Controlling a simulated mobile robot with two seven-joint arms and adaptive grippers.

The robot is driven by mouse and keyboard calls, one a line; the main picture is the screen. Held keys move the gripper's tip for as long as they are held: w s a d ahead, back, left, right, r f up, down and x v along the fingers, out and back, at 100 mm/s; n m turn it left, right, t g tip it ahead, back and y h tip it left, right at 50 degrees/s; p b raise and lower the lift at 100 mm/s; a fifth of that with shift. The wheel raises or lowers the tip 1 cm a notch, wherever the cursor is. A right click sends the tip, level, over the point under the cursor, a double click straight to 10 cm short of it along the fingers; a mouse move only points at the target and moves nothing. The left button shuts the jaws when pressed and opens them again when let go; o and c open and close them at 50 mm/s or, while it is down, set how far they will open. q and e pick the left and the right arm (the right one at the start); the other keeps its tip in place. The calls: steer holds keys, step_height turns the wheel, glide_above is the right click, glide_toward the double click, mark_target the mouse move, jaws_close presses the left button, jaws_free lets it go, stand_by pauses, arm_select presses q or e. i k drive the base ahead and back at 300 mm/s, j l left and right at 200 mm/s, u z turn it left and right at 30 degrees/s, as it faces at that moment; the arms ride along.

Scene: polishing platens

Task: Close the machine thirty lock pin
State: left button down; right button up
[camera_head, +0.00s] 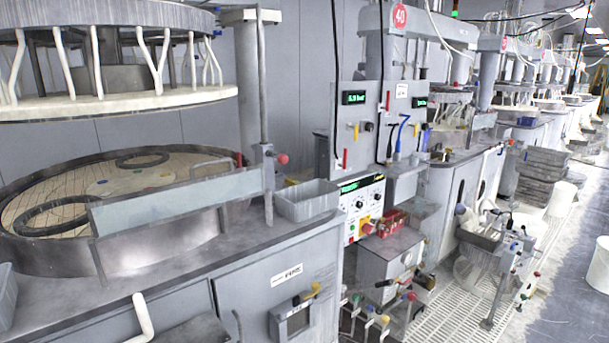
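A polishing machine with a round platen (120,185) fills the left side. Its upper plate (120,105) hangs raised above the platen. A vertical post (262,90) stands at the platen's right edge, with a red-tipped knob (282,158) on a small bracket at its foot. This knob may be the lock pin; I cannot tell whether it is closed. A flat grey bar (175,200) runs left from the bracket across the platen's front. A round red number sign (399,15) hangs on the column behind; it seems to read 40. Neither of my grippers is in view.
A grey bin (306,201) sits on the counter right of the bracket. A control panel (362,208) with knobs and buttons stands beyond it. Stacked grey trays (543,175) and white buckets (561,199) stand along the aisle. The floor (560,300) at lower right is mostly clear.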

mark_target(283, 159)
steer(key=i+l+u, duration=0.3)
steer(key=i+l, duration=0.15)
steer(key=l, duration=0.2)
steer(key=i+l+u, duration=0.15)
steer(key=l, duration=0.2)
steer(key=i+l+u, duration=0.2)
steer(key=l, duration=0.2)
steer(key=i+l+u, duration=0.15)
steer(key=l, duration=0.25)
